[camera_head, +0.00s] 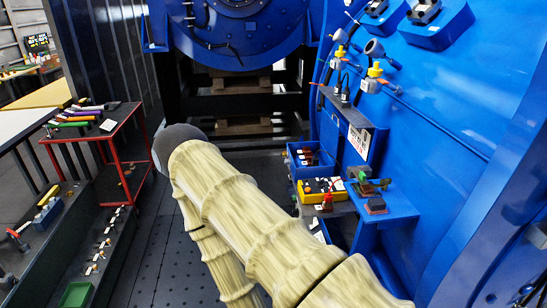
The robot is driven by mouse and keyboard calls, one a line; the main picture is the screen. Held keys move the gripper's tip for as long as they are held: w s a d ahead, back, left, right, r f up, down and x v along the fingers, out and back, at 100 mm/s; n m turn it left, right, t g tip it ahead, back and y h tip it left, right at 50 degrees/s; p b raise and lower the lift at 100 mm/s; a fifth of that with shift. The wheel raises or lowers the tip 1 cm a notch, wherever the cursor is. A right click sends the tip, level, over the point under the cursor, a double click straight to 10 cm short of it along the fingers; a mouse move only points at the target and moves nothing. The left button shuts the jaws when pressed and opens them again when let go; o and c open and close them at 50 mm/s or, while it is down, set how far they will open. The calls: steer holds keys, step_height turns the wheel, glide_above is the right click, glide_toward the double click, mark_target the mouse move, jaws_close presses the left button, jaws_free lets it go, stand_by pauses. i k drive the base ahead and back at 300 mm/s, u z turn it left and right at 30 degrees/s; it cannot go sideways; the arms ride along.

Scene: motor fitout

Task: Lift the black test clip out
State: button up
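A blue bin (313,173) on the right-hand bench holds small dark and red pieces. One of the dark pieces may be the black test clip, but they are too small to tell apart. My arm, in a cream padded sleeve, crosses the lower middle of the view and bends at a dark rounded joint. My gripper is not in view, so its hold and its distance from the bin do not show.
A yellow tray (309,198) with small parts sits in front of the bin. A blue ledge (395,212) carrying a small green device (368,186) stands to its right. A red-framed cart (128,163) with coloured tools stands at left. Dark floor (165,255) lies between.

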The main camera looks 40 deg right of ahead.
mark_target(316, 160)
steer(key=u, duration=0.05)
steer(key=i, duration=0.7)
steer(key=z, duration=0.7)
steer(key=i, duration=0.7)
steer(key=z, duration=0.65)
